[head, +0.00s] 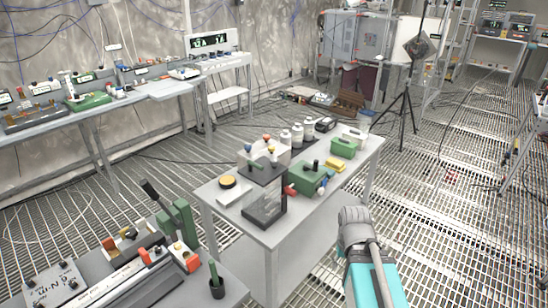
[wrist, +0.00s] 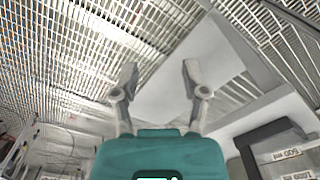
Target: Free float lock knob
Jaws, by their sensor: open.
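I cannot tell which part is the float lock knob. On the middle table, a dark stand (head: 265,205) carries a raised dark plate with small coloured knobs (head: 266,150) on top. Beside it, a green box (head: 308,178) has a black knob on top and a red part (head: 290,189) at its left side. My gripper (wrist: 159,72) shows in the wrist view with its two fingers apart and nothing between them. Beyond the fingers are a flat light-grey surface and floor grating. In the head view my arm is at the lower right, apart from these devices; the fingers cannot be made out.
The middle table (head: 232,220) also holds a yellow-topped round item (head: 228,183), white bottles (head: 297,135), a yellow block (head: 335,166) and a green case (head: 343,148). A tripod (head: 405,115) stands behind. Grating right of the table is clear.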

